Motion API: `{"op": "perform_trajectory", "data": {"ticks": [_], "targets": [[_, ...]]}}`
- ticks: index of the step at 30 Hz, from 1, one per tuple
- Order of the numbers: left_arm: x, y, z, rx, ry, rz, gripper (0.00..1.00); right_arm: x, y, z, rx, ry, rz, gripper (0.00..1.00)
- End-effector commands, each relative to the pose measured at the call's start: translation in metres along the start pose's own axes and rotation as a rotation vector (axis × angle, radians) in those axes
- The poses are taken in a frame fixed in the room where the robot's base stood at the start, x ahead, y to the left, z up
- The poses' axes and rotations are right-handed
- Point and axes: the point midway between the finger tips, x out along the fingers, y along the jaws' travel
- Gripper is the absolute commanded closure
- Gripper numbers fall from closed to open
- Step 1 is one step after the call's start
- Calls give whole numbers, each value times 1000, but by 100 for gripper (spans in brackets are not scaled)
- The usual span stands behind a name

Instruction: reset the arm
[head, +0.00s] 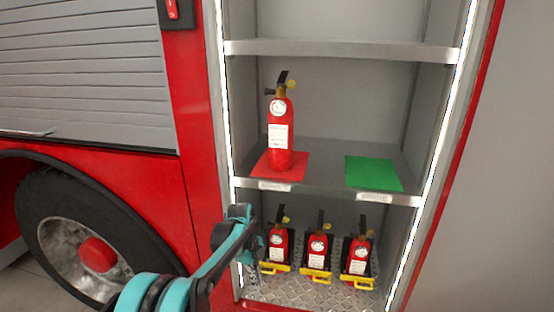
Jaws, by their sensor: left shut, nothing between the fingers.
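My left arm reaches in from the bottom with teal and black links. My left gripper (254,262) hangs near the left post of the cabinet, close to the leftmost lower fire extinguisher, and is shut with nothing held. Its small, dark fingertips are hard to make out, and I cannot tell whether they touch anything. A red fire extinguisher (280,130) stands upright on a red mat (297,168) on the middle shelf. My right gripper is out of view.
A green mat (374,173) lies bare on the right of the middle shelf (328,188). Three extinguishers (278,247) (318,250) (358,254) stand in yellow-fronted holders on the metal floor. The upper shelf (340,50) shows empty. A truck wheel (85,245) is at left.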

Motion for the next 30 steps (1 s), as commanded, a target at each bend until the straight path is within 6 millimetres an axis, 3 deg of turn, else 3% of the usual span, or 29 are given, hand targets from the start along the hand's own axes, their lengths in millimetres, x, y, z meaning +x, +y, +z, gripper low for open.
{"op": "perform_trajectory", "data": {"ticks": [5,9,15,22,30], "targets": [[-38,29,-9,-237,-48,-70,100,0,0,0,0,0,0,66],[-74,68,-21,-528,-86,-171,100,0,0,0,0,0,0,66],[-106,130,-40,-951,-96,-344,100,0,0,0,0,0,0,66],[-113,203,-62,-1415,-27,-568,100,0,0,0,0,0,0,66],[-89,269,-77,-1855,151,-805,100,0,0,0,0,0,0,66]]}}
